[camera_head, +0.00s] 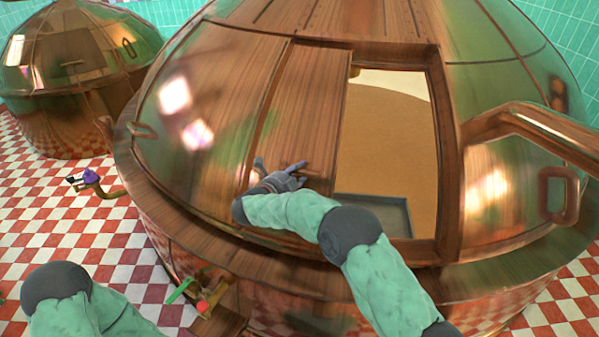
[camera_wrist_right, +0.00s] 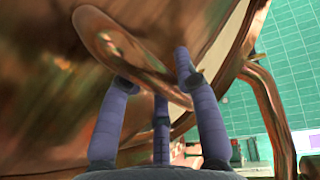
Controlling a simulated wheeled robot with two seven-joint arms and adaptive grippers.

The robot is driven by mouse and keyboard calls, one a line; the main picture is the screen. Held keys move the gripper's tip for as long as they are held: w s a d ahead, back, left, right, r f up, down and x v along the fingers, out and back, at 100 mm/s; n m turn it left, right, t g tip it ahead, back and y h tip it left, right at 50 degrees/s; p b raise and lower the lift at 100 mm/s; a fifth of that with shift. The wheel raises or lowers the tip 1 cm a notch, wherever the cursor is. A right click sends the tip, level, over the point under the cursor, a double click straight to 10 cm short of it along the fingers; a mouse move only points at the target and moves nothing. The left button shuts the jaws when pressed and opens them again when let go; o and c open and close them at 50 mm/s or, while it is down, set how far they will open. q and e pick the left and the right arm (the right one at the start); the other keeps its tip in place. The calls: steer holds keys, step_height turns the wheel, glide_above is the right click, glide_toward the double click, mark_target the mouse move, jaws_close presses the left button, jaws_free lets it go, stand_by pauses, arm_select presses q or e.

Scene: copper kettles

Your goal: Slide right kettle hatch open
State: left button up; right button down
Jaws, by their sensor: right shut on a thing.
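The right kettle (camera_head: 480,80) is a large copper dome that fills most of the head view. Its hatch (camera_head: 318,100) is a brownish copper panel, standing at the left of a wide opening (camera_head: 385,140) that shows a tan inside. My right gripper (camera_head: 283,176) is at the lower part of the hatch, and its fingers are shut on the hatch handle. In the right wrist view the handle (camera_wrist_right: 120,50) is a copper loop between the purple fingers (camera_wrist_right: 158,85). In the head view the gripper partly hides the handle. My left gripper is out of view; only its arm shows at lower left.
A wooden ledge (camera_head: 180,205) runs around the kettle under the hatch. A fixed copper pipe (camera_head: 540,125) and a loop handle (camera_head: 559,195) are on the right. Another copper kettle (camera_head: 75,60) stands at far left on a red and white checkered floor (camera_head: 60,215).

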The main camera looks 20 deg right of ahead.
steer(key=shift+s+a+f, duration=0.2)
steer(key=shift+s+f, duration=0.1)
steer(key=c, duration=1)
jaws_free()
steer(key=shift+s, duration=0.1)
steer(key=shift+o, duration=0.5)
steer(key=shift+s+a+r, duration=0.1)
steer(key=shift+s+r, duration=0.2)
steer(key=shift+r, duration=0.05)
steer(key=shift+w+d+f, duration=0.1)
steer(key=shift+w+d, duration=0.1)
steer(key=v, duration=1.2)
steer(key=shift+s+f, duration=0.1)
